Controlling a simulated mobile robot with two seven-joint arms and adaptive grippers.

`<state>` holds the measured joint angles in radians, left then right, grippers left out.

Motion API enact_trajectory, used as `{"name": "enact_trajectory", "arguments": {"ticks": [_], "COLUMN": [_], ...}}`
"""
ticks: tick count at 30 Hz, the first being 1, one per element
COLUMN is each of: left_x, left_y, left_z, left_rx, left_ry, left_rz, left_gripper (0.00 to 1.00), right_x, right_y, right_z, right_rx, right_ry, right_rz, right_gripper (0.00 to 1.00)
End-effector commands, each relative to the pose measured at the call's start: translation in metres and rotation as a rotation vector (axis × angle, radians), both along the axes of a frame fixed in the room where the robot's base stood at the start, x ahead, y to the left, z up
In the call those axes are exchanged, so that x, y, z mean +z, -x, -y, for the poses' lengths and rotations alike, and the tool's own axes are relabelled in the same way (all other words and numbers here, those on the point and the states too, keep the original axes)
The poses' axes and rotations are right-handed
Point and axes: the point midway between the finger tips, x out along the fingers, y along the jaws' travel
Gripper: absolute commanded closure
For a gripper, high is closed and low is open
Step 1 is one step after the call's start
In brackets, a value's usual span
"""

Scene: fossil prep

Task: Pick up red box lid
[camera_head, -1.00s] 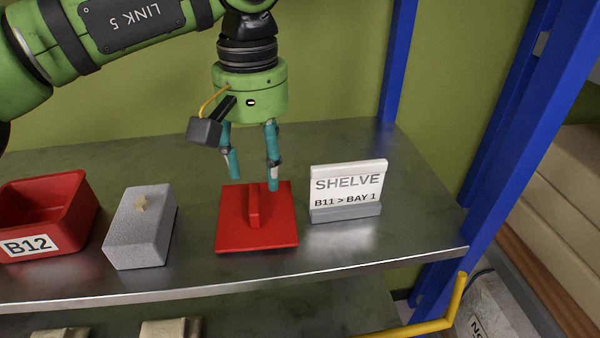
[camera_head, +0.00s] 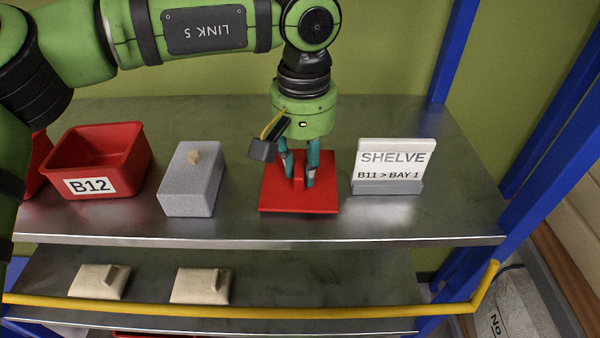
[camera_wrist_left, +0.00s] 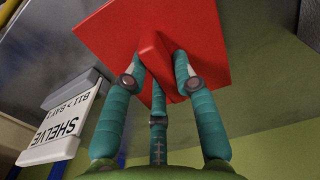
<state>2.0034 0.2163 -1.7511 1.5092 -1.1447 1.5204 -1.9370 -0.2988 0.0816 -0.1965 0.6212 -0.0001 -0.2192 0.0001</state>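The red box lid (camera_head: 325,198) is a flat square plate with a raised ridge handle (camera_head: 298,184). It lies on the upper metal shelf, left of the sign. My left gripper (camera_head: 299,180) points down over it, its teal fingers on either side of the handle. In the left wrist view the fingertips (camera_wrist_left: 160,62) close in against both sides of the ridge of the lid (camera_wrist_left: 210,40). They appear to touch it. The lid looks flat on the shelf; I see no clear gap under it. My right gripper is in neither view.
A grey block (camera_head: 190,185) stands left of the lid, then a red bin marked B12 (camera_head: 125,180). A white "SHELVE B11 > BAY 1" sign (camera_head: 392,160) stands close on the right. A yellow rail (camera_head: 350,311) and blue posts (camera_head: 455,50) border the shelving. Pale pieces (camera_head: 200,286) lie below.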

Motion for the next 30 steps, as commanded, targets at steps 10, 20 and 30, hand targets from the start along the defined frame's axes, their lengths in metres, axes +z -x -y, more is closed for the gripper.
{"name": "enact_trajectory", "arguments": {"ticks": [10, 20, 30], "left_x": [0.000, 0.041, 0.096], "left_y": [0.000, -0.001, 0.000], "left_z": [0.000, 0.001, 0.000], "left_rx": [-0.001, -0.001, -0.001], "left_ry": [-0.001, 0.002, 0.000], "left_rz": [-0.001, 0.003, 0.001], "left_gripper": [1.00, 1.00, 1.00], "right_x": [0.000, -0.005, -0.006], "right_y": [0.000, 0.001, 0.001], "right_z": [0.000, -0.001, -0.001], "right_rx": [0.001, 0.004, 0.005], "right_ry": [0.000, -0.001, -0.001], "right_rz": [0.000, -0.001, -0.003], "right_gripper": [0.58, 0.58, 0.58]}}
